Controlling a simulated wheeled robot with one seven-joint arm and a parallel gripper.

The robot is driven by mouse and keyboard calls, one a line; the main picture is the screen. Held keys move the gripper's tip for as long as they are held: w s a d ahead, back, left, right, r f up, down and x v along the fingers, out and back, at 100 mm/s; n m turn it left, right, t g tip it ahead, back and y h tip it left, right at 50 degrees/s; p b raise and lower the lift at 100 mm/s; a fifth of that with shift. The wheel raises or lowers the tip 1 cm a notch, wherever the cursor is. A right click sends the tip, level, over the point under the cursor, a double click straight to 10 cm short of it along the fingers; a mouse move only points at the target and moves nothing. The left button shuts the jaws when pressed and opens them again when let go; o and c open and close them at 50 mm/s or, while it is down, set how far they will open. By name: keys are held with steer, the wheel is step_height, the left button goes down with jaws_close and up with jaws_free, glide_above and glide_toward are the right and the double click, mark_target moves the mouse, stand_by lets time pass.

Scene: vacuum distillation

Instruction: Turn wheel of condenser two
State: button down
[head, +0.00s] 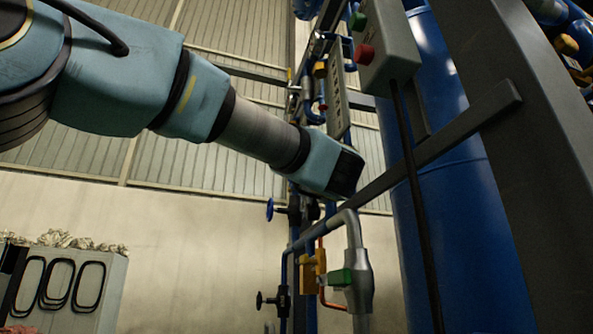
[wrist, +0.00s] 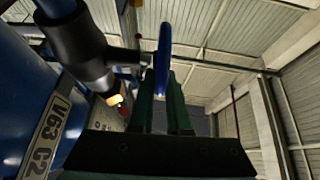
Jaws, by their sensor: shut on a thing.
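In the wrist view a blue wheel (wrist: 163,55) shows edge-on as a thin upright rim. My gripper (wrist: 163,88) has its dark green fingers on either side of the lower part of this rim and is shut on it. A plate (wrist: 45,140) marked "V63 C2" stands left of the fingers, beside a dark pipe fitting (wrist: 85,45). In the head view my arm reaches to the pipework from the upper left; its fingers and the held rim are hidden there. A small blue handwheel (head: 270,210) shows below my wrist; I cannot tell whether it is the held one.
A grey control box (head: 386,45) with green and red buttons hangs above right of my wrist. A diagonal grey beam (head: 440,140) crosses in front of a large blue tank (head: 450,210). A green-handled valve (head: 342,277) and a black handwheel (head: 268,300) are below.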

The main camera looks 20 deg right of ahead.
steer(key=shift+s+f+t, duration=0.1)
steer(key=shift+f+t, duration=0.1)
steer(key=shift+t, duration=0.75)
steer(key=shift+s+f+t, duration=0.1)
steer(key=shift+f+t, duration=0.05)
steer(key=shift+t, duration=0.8)
steer(key=c, duration=0.9)
jaws_free()
steer(key=shift+f, duration=0.1)
